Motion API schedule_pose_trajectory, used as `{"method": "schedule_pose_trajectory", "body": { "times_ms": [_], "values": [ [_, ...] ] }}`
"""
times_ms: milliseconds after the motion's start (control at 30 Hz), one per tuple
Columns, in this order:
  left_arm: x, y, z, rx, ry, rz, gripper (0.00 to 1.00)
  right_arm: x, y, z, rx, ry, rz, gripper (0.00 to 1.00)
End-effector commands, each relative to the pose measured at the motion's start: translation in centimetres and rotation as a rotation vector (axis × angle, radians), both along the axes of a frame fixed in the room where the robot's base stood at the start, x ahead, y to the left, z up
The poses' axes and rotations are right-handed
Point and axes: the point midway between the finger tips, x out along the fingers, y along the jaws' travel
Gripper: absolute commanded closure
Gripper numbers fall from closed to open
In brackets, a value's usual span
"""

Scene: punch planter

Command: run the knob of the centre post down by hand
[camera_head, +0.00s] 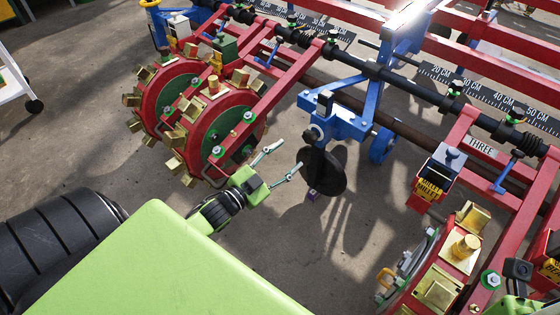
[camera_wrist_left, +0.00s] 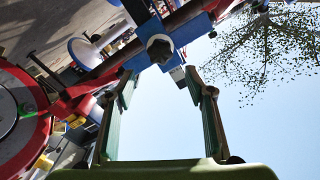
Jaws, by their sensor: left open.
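The centre post is a blue bracket assembly (camera_head: 342,122) on the frame's crossbar, with a dark knob (camera_head: 314,133) on its near side. In the left wrist view the knob (camera_wrist_left: 160,48) is black and lobed, against the blue bracket (camera_wrist_left: 185,35). My left gripper (camera_head: 282,161) is open and empty, in front of and below the knob. Its two fingers (camera_wrist_left: 158,82) stand apart in the wrist view, with the knob beyond and between their tips. The fingers do not appear to touch it.
A red spiked wheel (camera_head: 212,125) stands left of my left gripper. Another spiked wheel (camera_head: 438,270) is at the lower right, near a labelled box (camera_head: 433,183). Bare floor (camera_head: 300,245) lies between the wheels.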

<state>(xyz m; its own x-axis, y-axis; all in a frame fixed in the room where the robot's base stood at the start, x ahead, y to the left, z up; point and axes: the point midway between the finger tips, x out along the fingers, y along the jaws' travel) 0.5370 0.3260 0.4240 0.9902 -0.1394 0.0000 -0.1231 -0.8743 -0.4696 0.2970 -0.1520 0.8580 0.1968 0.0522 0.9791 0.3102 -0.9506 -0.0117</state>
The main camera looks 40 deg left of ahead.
Motion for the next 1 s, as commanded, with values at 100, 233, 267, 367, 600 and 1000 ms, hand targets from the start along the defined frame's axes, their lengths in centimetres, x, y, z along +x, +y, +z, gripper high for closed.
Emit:
{"method": "schedule_pose_trajectory", "body": {
  "times_ms": [100,233,267,367,600,1000],
  "values": [
    [-1.3,0.2,-0.1,0.000,0.002,0.001,0.51,0.0,0.0,0.0,0.000,0.000,0.000,1.00],
    [-1.9,0.3,0.0,0.000,0.001,0.000,0.51,0.0,0.0,0.0,0.000,0.000,0.000,1.00],
    [-2.0,0.3,0.0,0.000,0.000,0.000,0.51,0.0,0.0,0.0,0.000,0.000,0.000,1.00],
    [-2.0,0.3,0.0,0.001,-0.001,0.001,0.51,0.0,0.0,0.0,0.000,0.000,0.000,1.00],
    [-2.1,0.3,0.0,0.000,0.000,0.001,0.51,0.0,0.0,0.0,0.000,0.000,0.000,1.00],
    [-7.8,1.1,-0.2,0.001,0.004,0.001,0.51,0.0,0.0,0.0,0.000,0.000,0.000,1.00]
  ]
}}
